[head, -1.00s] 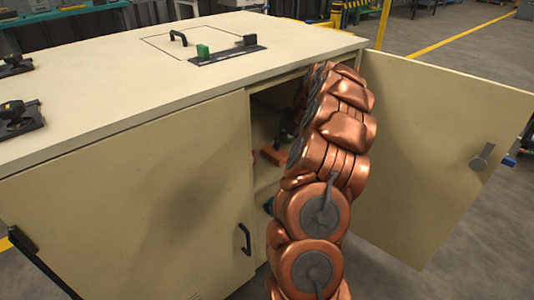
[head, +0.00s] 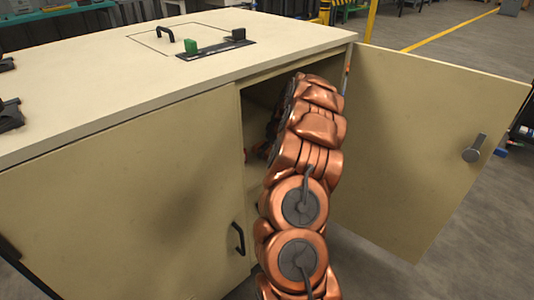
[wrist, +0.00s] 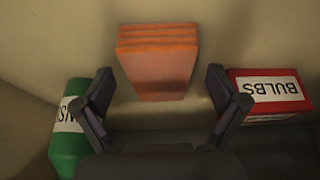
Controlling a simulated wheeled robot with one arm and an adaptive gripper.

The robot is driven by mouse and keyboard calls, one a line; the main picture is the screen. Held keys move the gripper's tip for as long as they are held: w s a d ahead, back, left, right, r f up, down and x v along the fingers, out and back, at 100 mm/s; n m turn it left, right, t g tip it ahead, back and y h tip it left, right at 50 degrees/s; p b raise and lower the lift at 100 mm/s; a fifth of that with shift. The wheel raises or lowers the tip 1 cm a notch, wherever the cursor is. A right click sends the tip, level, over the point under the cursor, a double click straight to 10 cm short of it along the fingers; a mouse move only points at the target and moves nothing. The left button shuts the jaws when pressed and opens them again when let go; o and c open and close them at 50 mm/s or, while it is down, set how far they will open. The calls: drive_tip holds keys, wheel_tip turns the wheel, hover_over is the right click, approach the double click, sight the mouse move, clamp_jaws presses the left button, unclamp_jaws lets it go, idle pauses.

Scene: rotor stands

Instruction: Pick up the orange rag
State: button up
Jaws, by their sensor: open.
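The orange rag (wrist: 158,62) is a folded, layered block in the wrist view, at upper middle inside the cabinet. My gripper (wrist: 163,100) is open, its two dark fingers spread on either side below the rag. The rag lies just ahead of the fingertips, and nothing is between the fingers. In the head view my copper arm reaches into the open cabinet (head: 120,215), and my gripper and the rag are hidden there.
A green bottle (wrist: 68,140) with a white label is close by the left finger. A red box labelled BULBS (wrist: 270,96) is close by the right finger. The cabinet door (head: 425,150) stands open at the right.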

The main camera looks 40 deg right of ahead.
sight(271, 153)
drive_tip(key=c, duration=1.3)
drive_tip(key=shift+c, duration=0.2)
drive_tip(key=shift+r, duration=0.15)
drive_tip(key=shift+r+p, duration=0.6)
drive_tip(key=shift+r, duration=1.3)
drive_tip(key=shift+s+a+f, duration=0.15)
drive_tip(key=shift+s+a, duration=0.4)
drive_tip(key=shift+s, duration=0.1)
drive_tip(key=s+a+r+p, duration=0.1)
drive_tip(key=s+a+p, duration=0.1)
drive_tip(key=s+a, duration=0.7)
drive_tip(key=shift+s+a+r, duration=0.15)
drive_tip(key=shift+s+a, duration=0.1)
drive_tip(key=shift+s, duration=0.6)
